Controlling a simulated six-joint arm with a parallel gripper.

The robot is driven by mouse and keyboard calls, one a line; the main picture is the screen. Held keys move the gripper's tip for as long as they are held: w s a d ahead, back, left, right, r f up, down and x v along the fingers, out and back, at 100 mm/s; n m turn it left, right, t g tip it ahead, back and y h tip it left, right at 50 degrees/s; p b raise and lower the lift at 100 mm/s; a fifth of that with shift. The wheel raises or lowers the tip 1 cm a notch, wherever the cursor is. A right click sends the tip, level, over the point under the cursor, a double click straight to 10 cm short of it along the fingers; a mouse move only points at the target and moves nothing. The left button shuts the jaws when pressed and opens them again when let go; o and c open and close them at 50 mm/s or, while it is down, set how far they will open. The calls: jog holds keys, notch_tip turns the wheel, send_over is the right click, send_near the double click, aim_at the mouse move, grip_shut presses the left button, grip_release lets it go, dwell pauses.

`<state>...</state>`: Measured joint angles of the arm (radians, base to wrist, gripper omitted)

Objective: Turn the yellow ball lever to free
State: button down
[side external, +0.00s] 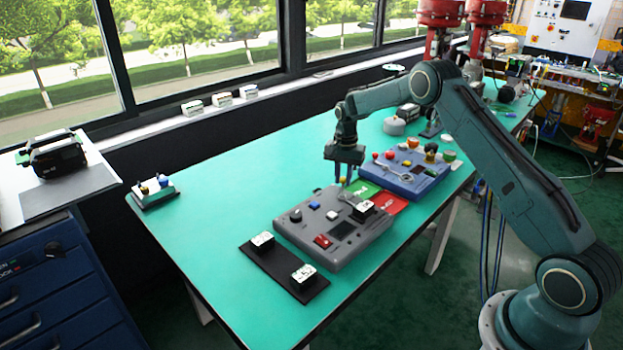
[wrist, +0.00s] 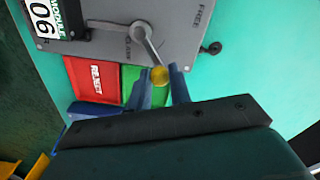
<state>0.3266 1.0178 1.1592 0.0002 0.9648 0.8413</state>
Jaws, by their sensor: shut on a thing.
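The yellow ball lever (wrist: 159,75) shows in the wrist view, on the edge of the grey module (wrist: 100,47). Its grey arm (wrist: 150,50) runs from a round pivot down to the yellow ball, which overhangs the module's edge. A FREE label (wrist: 207,12) is printed up and right of the pivot. Another label, partly covered by the lever arm, lies near the edge. My gripper (wrist: 163,83) is shut on the yellow ball, one blue finger on each side. In the side view my gripper (side external: 344,182) reaches down at the far edge of the grey module (side external: 320,256).
A red REJECT mat (wrist: 92,80) and a green mat (wrist: 130,78) lie beside the module, close to my fingers. A blue panel (side external: 405,170) with knobs stands behind. A black plate (side external: 283,272) with two white blocks lies in front.

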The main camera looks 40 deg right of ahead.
jog(key=n, duration=0.2)
jog(key=w+a+n, duration=0.1)
jog(key=a+n, duration=0.1)
jog(key=n, duration=0.1)
jog(key=shift+w+n, duration=0.2)
jog(key=shift+n, duration=0.1)
jog(key=n, duration=0.1)
jog(key=a+n, duration=0.1)
jog(key=n, duration=0.2)
jog(key=shift+w+a+n, duration=0.2)
jog(key=shift+a+n, duration=0.2)
jog(key=c, duration=1.3)
grip_release()
jog(key=shift+a, duration=0.1)
jog(key=shift+r, duration=0.15)
notch_tip(320, 180, up, 14)
jog(key=shift+f, duration=0.2)
